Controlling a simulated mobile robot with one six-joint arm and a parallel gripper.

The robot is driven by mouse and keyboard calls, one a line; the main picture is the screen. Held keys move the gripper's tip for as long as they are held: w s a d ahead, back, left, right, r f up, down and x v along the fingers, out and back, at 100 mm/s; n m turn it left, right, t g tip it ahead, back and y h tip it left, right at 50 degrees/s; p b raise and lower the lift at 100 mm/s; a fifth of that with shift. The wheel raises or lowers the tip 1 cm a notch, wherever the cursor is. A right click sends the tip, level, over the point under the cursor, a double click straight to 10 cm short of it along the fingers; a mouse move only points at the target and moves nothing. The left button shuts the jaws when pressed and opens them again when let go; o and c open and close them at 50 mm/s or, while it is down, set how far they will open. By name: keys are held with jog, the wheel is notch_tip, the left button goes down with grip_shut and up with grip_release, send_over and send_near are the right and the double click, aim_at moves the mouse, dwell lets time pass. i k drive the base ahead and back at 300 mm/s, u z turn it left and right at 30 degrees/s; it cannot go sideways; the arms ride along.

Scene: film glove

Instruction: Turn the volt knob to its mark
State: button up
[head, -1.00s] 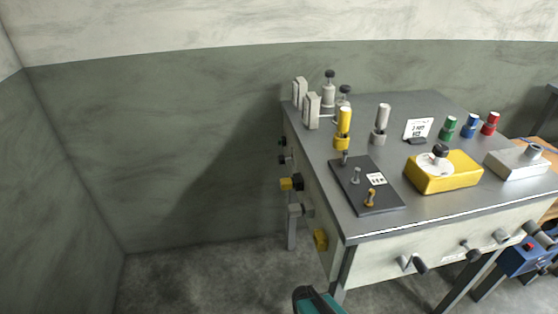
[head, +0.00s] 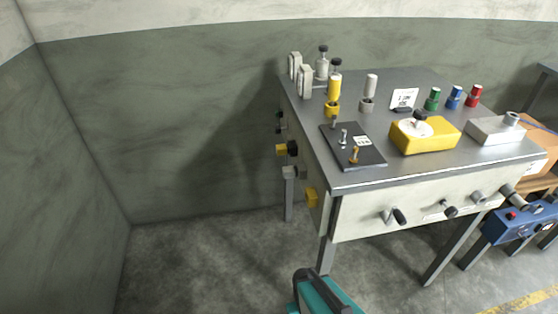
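A grey bench (head: 450,88) with a pale front panel stands right of centre. On its top is a yellow box (head: 437,138) with a white dial (head: 413,127) and a black knob (head: 419,115). No volt label is readable, so I cannot tell which knob is the volt knob. Other knobs and handles sit on the front panel, including a crank handle (head: 398,215) and a dark knob (head: 450,211). Yellow and grey knobs stick out of the left side, such as a yellow one (head: 281,150). Their marks are too small to see. My gripper is not in view.
The bench top also holds a dark switch plate (head: 372,155), a grey box (head: 490,131), a white card (head: 404,98) and green, blue and red posts. A blue box (head: 521,222) is at right. Floor (head: 200,260) left of the bench is clear up to the wall.

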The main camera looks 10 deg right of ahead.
aim_at(278, 128)
jog(key=z, duration=0.2)
jog(key=k, duration=0.75)
jog(key=u, duration=1.35)
jog(key=i, duration=1.85)
jog(key=u, duration=0.05)
